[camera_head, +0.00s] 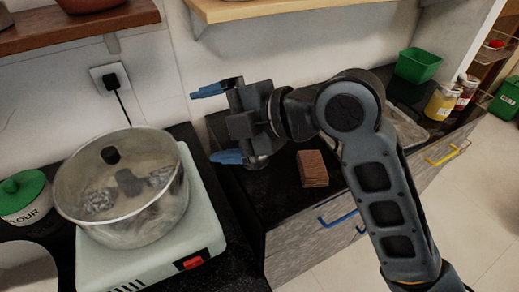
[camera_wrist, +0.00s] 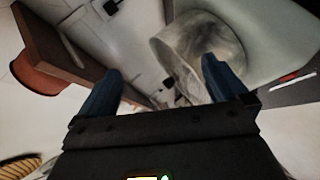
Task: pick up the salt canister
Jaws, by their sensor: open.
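I cannot make out a canister labelled salt in either view. A white canister with a green lid (camera_head: 24,196) stands at the left edge of the head view, and its partly visible label reads "LOUR". A pale rounded thing (camera_head: 25,268) is cut off below it; I cannot tell what it is. My gripper (camera_head: 218,123) is open and empty, raised above the dark counter to the right of the pot. Its two blue fingers point left in the head view. In the wrist view the open fingers (camera_wrist: 160,82) have nothing between them up close.
A lidded glass-and-metal pot (camera_head: 140,222) sits on a white cooker (camera_head: 190,222); it also shows in the wrist view (camera_wrist: 193,52). A brown block (camera_head: 312,168) lies on the counter. A green tub (camera_head: 418,64) and jars (camera_head: 441,101) stand right. Wooden shelves (camera_head: 60,32) overhang the back.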

